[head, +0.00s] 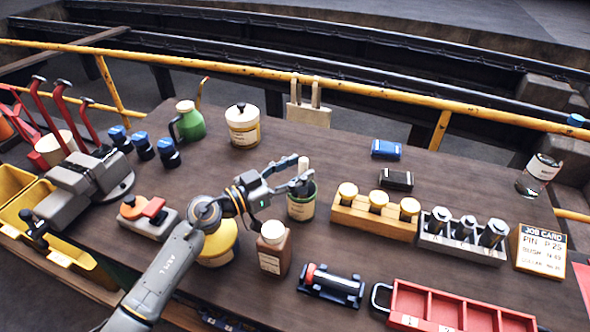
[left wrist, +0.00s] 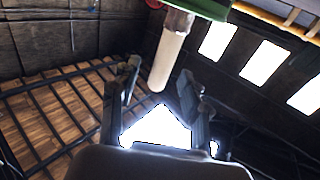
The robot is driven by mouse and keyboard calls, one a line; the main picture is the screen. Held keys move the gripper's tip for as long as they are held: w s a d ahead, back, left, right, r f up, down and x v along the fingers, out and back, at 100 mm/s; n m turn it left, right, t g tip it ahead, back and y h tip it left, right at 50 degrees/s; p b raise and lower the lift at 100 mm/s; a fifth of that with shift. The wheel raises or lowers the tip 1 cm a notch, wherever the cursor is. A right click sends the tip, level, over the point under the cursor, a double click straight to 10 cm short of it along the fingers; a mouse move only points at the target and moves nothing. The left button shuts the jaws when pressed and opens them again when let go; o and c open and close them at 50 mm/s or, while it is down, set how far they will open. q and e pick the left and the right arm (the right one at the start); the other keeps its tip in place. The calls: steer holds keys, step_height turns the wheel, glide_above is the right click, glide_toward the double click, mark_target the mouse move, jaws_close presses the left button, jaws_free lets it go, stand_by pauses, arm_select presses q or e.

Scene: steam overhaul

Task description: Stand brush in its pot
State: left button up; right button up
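The brush (head: 303,164) shows as a pale handle rising upright above its pot (head: 301,209), a dark pot with a green band and a label. The bristles are hidden, and the lower end appears to be inside the pot. In the left wrist view the pale handle (left wrist: 170,60) meets a brown part by the green rim (left wrist: 208,8), and its free end lies between my fingers. My left gripper (head: 298,173) is open at the pot's top, with a finger on either side of the handle; it also shows in the left wrist view (left wrist: 158,100). My right gripper is not in view.
A brown bottle with a white cap (head: 273,248) stands close in front of the pot, and a yellow tin (head: 218,245) stands under my arm. A wooden block with yellow-topped parts (head: 373,222) lies to the right. The table behind the pot is fairly clear.

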arm_select(q)
steer(key=shift+r, duration=0.1)
step_height(320, 180, up, 10)
stand_by(0.5)
stand_by(0.7)
